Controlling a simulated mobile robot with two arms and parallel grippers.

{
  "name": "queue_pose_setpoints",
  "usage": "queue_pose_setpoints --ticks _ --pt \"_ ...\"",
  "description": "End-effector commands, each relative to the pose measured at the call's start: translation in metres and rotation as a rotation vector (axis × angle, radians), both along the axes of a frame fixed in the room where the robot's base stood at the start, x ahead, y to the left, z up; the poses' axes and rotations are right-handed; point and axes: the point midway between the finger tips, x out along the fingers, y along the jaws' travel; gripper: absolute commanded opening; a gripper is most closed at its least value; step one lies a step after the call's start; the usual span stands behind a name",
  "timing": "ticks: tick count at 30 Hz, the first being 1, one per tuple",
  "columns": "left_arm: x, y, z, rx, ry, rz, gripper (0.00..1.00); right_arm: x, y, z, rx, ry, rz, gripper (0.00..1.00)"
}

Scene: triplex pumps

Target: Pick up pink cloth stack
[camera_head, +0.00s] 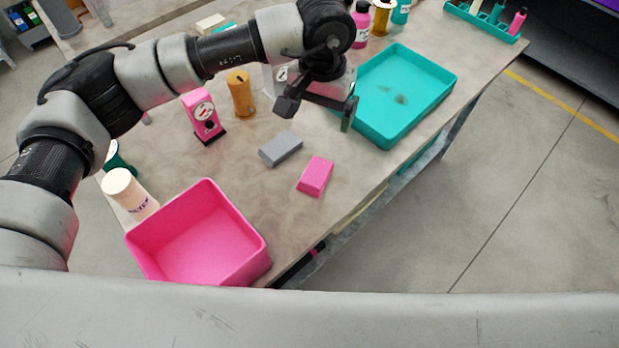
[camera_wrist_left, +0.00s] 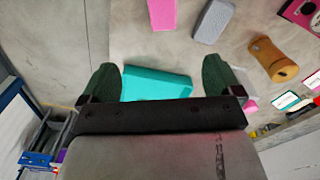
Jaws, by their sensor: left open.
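The pink cloth stack (camera_head: 316,175) looks like a small pink block lying flat on the table, near its front edge. It also shows at the top of the left wrist view (camera_wrist_left: 162,13). My left gripper (camera_head: 317,112) is open and empty, above the table beyond the stack and apart from it, beside the teal tray. Its two dark fingers (camera_wrist_left: 160,80) stand wide apart in the left wrist view. My right gripper is not in view.
A grey block (camera_head: 281,149) lies just left of the stack. A pink bin (camera_head: 255,237) stands at the near left, a teal tray (camera_head: 449,75) at the right. A pink gauge device (camera_head: 204,115), an orange bottle (camera_head: 240,94) and a white jar (camera_head: 129,192) stand further left.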

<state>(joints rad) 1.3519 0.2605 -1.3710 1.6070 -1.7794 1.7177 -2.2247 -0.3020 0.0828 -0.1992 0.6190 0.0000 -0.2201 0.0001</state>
Motion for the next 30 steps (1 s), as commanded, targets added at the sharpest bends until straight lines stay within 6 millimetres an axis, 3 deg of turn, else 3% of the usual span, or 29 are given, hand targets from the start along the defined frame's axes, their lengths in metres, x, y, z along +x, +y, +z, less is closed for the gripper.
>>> queue_pose_setpoints --ticks 1,3,10,15,24,30 --pt "0.000 0.000 -0.024 0.000 0.001 0.000 0.94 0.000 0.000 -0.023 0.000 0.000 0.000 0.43" --pt "0.000 0.000 -0.042 0.000 0.001 0.000 0.94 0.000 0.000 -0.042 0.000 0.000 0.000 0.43" --pt "0.000 0.000 -0.091 0.000 0.000 0.000 0.94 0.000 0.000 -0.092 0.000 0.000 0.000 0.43" --pt "0.000 0.000 -0.102 0.000 0.000 0.001 0.94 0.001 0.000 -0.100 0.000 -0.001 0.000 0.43" --pt "-0.001 0.000 -0.142 0.000 0.003 0.002 0.94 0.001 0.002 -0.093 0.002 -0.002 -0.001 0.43" --pt "-0.001 0.000 -0.157 0.000 0.002 0.001 0.94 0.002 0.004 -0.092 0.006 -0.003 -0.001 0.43"
